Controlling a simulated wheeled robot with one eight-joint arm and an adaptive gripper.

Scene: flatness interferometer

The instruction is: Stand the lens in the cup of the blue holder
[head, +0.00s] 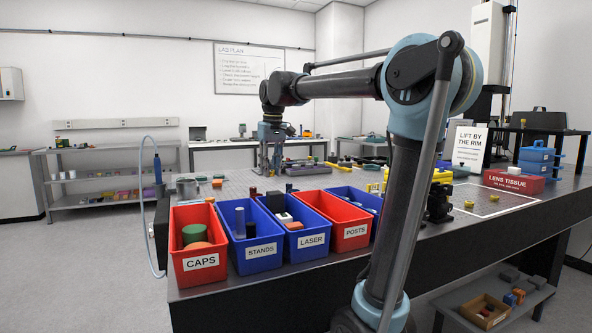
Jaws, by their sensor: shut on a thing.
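My gripper (271,168) points down over the far left part of the dark table (300,181), small in the head view. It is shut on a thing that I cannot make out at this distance. I cannot pick out the lens for certain. I cannot pick out the blue holder or its cup either.
Red and blue bins line the near edge: caps (203,263), stands (263,252), laser (315,241), posts (351,232). A lens tissue box (513,181) and a "lift by the rim" sign (469,144) stand at right. A marked square (490,198) is mostly bare.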

